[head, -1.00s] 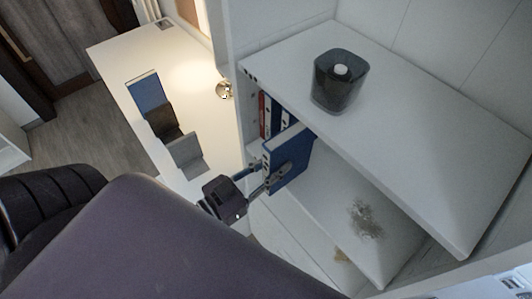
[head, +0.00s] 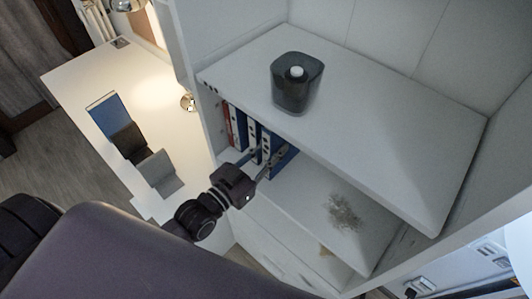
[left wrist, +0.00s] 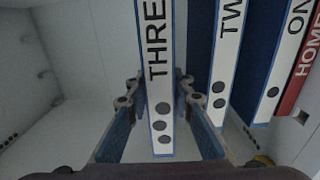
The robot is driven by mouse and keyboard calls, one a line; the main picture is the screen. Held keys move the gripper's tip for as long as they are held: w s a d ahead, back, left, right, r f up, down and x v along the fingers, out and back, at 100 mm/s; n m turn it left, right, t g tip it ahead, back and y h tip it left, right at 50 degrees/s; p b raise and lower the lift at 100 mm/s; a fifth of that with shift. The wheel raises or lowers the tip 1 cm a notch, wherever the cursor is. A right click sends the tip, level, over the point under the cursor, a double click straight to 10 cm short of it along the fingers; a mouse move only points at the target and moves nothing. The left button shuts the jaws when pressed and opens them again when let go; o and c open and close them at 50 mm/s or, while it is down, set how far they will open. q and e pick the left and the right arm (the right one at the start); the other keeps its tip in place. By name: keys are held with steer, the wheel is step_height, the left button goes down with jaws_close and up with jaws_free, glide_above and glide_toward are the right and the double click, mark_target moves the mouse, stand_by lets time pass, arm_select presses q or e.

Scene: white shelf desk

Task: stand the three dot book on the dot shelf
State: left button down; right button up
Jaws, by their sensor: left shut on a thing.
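The three dot book (head: 283,160) is blue with a white spine and stands roughly upright in the shelf bay under the top board. In the left wrist view its spine (left wrist: 157,70) reads "THRE" above several black dots. My left gripper (head: 262,166) is shut on this book, one finger on each side of the spine (left wrist: 158,98). The dot shelf's top board (head: 340,120) carries black dots at its left front corner. The two dot book (left wrist: 226,60) and the one dot book (left wrist: 284,75) stand to the right in the wrist view. The book's lower back is hidden.
A red book (left wrist: 307,88) stands beyond the one dot book. A dark canister (head: 297,85) sits on the top board. A brownish patch (head: 344,212) marks the lower board, which is otherwise bare to the right. A lit desk (head: 85,75) lies at the left.

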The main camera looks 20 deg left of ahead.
arm_select(q)
steer(key=x, duration=0.2)
steer(key=shift+w+d+r, duration=0.1)
steer(key=shift+w+r, duration=0.1)
steer(key=shift+w, duration=0.05)
steer(key=shift+f+b, duration=0.55)
steer(key=shift+f, duration=0.3)
steer(key=c, duration=1.6)
jaws_free()
steer(key=shift+s, duration=0.1)
steer(key=shift+f, duration=0.25)
steer(key=v, duration=1.2)
steer(key=shift+r, duration=0.25)
